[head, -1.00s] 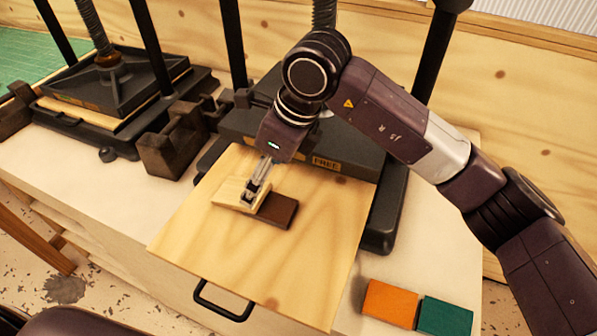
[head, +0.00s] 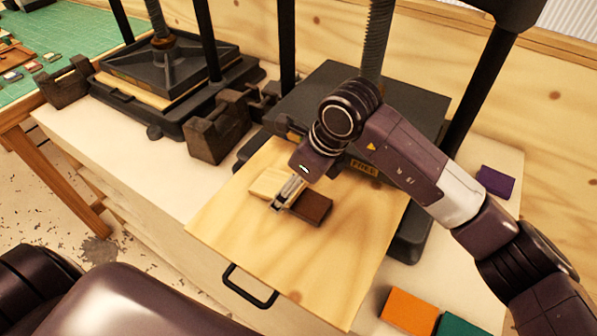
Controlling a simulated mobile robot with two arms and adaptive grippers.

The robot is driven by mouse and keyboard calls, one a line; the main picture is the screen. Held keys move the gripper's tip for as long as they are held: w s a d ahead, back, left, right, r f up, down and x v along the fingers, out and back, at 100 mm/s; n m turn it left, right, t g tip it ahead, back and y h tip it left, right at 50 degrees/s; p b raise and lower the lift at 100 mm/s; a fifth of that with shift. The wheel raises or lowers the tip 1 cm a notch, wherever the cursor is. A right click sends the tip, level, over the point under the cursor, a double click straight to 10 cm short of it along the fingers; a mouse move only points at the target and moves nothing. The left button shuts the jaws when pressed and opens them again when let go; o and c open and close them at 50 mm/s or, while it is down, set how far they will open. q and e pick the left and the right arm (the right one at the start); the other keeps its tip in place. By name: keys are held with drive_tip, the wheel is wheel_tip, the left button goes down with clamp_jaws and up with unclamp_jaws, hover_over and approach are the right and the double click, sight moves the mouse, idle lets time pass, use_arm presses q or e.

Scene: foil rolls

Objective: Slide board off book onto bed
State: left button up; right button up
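A small pale wooden board (head: 268,183) lies at the left of a dark brown book (head: 312,207) in the head view. Both are on the wide plywood bed (head: 330,265), which extends in front of the press. Whether the board still overlaps the book is hidden by the fingers. My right gripper (head: 280,206) reaches down from the upper right, its fingertips low at the seam between board and book. The fingers look close together, but I cannot tell whether they are shut. My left gripper is out of view.
The bed has a black handle (head: 250,287) at its front. The press marked FREE (head: 320,100) stands behind. A second press (head: 165,75) and dark metal blocks (head: 217,135) are at the left. Orange (head: 409,312), green (head: 460,326) and purple (head: 495,182) pieces lie on the right.

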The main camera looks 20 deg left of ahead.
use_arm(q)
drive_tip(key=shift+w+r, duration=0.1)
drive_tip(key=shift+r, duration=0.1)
use_arm(e)
drive_tip(key=shift+a+f, duration=0.25)
drive_tip(key=shift+f, duration=0.4)
drive_tip(key=shift+c, duration=0.7)
